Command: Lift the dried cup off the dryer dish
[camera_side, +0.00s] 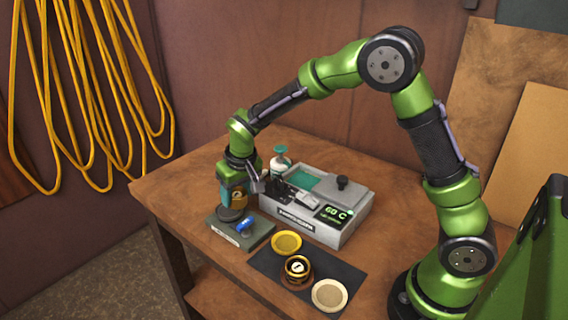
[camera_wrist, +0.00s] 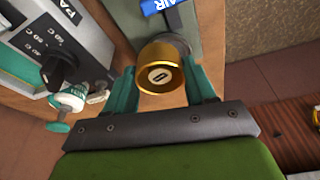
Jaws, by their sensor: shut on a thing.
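A gold cup (camera_wrist: 160,68) with a dark, white-marked emblem on its end sits between the teal fingers of my gripper (camera_wrist: 162,84) in the wrist view. The fingers are closed on its two sides. In the side view, my gripper (camera_side: 232,197) points down over the grey dryer block (camera_side: 232,240), with the gold cup (camera_side: 239,199) partly hidden by a finger. The round dark dryer dish (camera_side: 229,215) lies just under the cup; it also shows behind the cup in the wrist view (camera_wrist: 181,46). I cannot tell whether cup and dish touch.
A grey bath unit (camera_side: 318,225) reading 60 C and a green-topped bottle (camera_side: 280,162) stand close by.

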